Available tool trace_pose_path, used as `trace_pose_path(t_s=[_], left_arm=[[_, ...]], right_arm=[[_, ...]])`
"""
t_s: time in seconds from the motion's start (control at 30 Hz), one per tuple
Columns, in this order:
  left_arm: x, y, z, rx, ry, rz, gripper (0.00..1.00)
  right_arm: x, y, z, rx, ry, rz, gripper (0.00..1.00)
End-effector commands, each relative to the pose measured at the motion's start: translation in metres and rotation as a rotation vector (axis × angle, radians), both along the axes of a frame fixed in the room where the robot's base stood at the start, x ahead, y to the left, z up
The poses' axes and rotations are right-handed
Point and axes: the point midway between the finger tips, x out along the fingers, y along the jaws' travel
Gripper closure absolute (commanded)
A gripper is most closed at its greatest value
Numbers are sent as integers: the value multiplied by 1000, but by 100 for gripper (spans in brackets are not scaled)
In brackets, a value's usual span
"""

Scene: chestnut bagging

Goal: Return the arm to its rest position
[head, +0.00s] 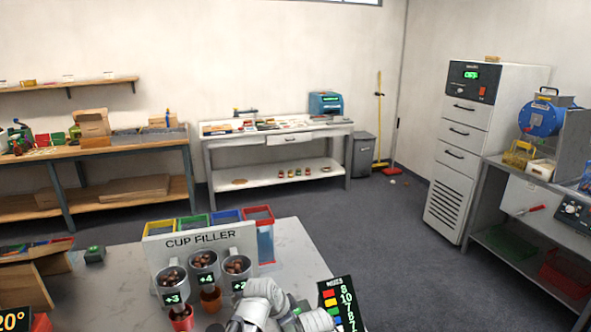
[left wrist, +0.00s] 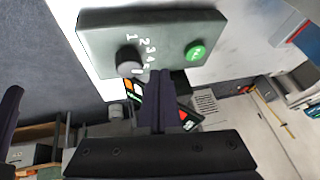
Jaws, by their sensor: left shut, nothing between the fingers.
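My left gripper (left wrist: 160,78) is shut and empty in the left wrist view, with its dark fingers pressed together. Just beyond its tips is a grey-green control box (left wrist: 150,45) with a black dial, numbers and a green button. I cannot tell whether the fingertips touch the box. In the head view a white-grey arm of mine crosses the bottom middle, in front of the cup filler (head: 205,240); the gripper itself cannot be made out there.
The cup filler's mugs (head: 172,283) hold chestnuts, and small red and brown cups (head: 181,318) stand below. A black number display (head: 342,303) stands right of the arm. The pale table (head: 300,255) is clear to the right. Benches and a drawer cabinet (head: 485,150) stand farther back.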

Motion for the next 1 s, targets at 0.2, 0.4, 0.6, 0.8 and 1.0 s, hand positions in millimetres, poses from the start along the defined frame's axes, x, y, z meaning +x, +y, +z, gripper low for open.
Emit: trace_pose_path(t_s=[0.2,0.4,0.6,0.8,1.0], left_arm=[[-103,21,-3,115,332,364,100],[-158,46,1,234,464,668,100],[-177,57,5,284,494,802,100],[-178,57,5,287,497,814,100],[-178,57,5,285,496,813,100]], right_arm=[[0,0,22,0,0,0,50],[0,0,31,0,0,0,50],[0,0,34,0,0,0,50],[0,0,33,0,0,0,50],[0,0,33,0,0,0,50]])
